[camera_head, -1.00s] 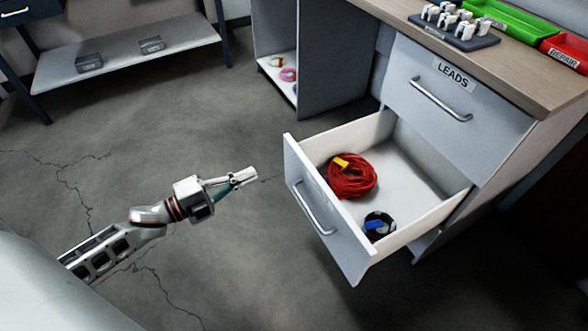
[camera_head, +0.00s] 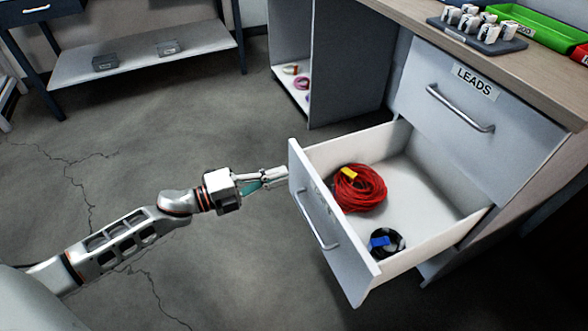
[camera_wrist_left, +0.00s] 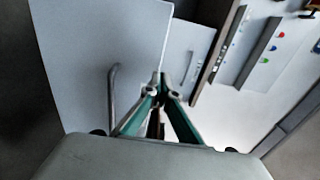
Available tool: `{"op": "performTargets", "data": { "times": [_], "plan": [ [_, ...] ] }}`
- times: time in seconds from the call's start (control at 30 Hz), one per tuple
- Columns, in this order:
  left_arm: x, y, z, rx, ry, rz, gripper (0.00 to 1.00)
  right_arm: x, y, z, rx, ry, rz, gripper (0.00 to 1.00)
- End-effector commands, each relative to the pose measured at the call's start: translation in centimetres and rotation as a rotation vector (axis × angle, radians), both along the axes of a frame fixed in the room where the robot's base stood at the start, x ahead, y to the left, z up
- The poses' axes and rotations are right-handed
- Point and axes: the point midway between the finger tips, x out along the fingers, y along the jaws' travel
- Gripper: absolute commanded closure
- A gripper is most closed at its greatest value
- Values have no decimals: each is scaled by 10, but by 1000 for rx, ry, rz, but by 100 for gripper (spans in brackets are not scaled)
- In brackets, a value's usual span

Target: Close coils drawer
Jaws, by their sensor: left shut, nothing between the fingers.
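The lower drawer is pulled out, and its grey front (camera_head: 325,232) with a bar handle (camera_head: 318,222) faces left toward my arm. A red cable coil (camera_head: 362,192) with a yellow tag and a black coil (camera_head: 390,246) with a blue tag lie inside it. My left gripper (camera_head: 284,176) is shut and empty, its tips at or very close to the far upper edge of the drawer front; I cannot tell if they touch. The left wrist view shows the shut fingertips (camera_wrist_left: 158,80) before the drawer front (camera_wrist_left: 95,60), with the handle (camera_wrist_left: 114,90) to their left. My right gripper is out of view.
The shut LEADS drawer (camera_head: 430,70) is above the open one. The worktop (camera_head: 535,88) holds a dark rack (camera_head: 480,34) and a green tray (camera_head: 545,30). An open cubby (camera_head: 300,85) stands behind. The floor (camera_head: 120,200) on the left is clear.

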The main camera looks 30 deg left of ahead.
Motion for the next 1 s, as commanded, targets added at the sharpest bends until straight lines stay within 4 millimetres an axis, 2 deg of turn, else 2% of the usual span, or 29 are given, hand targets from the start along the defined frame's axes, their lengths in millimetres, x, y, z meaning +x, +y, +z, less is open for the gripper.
{"op": "performTargets", "data": {
  "times": [0.1,0.33,1.0],
  "plan": [
    [15,-12,-2,0,1,0,100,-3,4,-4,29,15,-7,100],
    [31,-24,-1,0,1,1,100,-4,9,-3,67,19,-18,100],
    [36,-28,1,-1,-1,1,100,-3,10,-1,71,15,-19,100]
  ]
}}
